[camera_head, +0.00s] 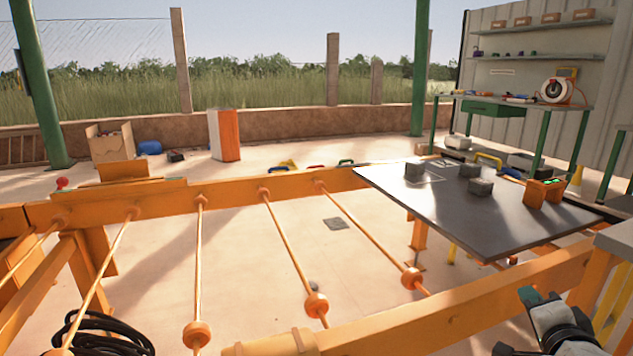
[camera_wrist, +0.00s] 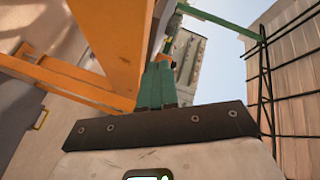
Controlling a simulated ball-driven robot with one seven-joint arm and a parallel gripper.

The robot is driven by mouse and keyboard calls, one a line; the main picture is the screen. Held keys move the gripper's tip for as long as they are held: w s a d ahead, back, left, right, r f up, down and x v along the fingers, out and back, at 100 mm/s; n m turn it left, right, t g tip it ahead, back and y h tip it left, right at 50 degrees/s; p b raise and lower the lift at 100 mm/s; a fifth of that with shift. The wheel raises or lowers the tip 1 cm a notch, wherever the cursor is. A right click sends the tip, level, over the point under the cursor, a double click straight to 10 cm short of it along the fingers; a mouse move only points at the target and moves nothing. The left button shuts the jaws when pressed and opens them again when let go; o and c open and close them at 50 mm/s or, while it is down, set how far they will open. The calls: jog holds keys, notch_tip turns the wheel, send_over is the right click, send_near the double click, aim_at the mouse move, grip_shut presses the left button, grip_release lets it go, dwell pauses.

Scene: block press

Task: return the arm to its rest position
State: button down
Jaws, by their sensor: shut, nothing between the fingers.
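My gripper (camera_head: 530,296) is at the lower right of the head view, beside the orange frame's right end and apart from the dark tabletop. Its green fingers also show in the wrist view (camera_wrist: 157,86), side by side and shut, with nothing between them. The arm behind it runs down out of the head view at the lower right.
The dark tabletop (camera_head: 480,218) bears grey blocks (camera_head: 481,186) and an orange box (camera_head: 535,193). The orange frame (camera_head: 450,316) with rods and rollers crosses the foreground. A green-legged workbench (camera_head: 540,102) stands behind at the right. Black cable (camera_head: 98,335) lies at the lower left.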

jog(key=s+a+f+n+g+y, duration=0.15)
jog(key=s+f+n+g, duration=0.4)
jog(key=s+f, duration=0.6)
jog(key=s+a+f+n+g+y, duration=0.1)
jog(key=s+a+f+n+g, duration=0.35)
jog(key=s+f, duration=0.7)
jog(key=s+a+f+n+g+y, duration=0.1)
jog(key=s+a+f+n+g, duration=0.15)
jog(key=s, duration=0.45)
jog(key=s+a+f+n+g, duration=0.2)
jog(key=s+f, duration=0.1)
jog(key=s, duration=0.4)
notch_tip(320, 180, up, 32)
jog(key=p, duration=3.3)
jog(key=shift+w+d+r, duration=0.15)
jog(key=shift+w+d, duration=0.05)
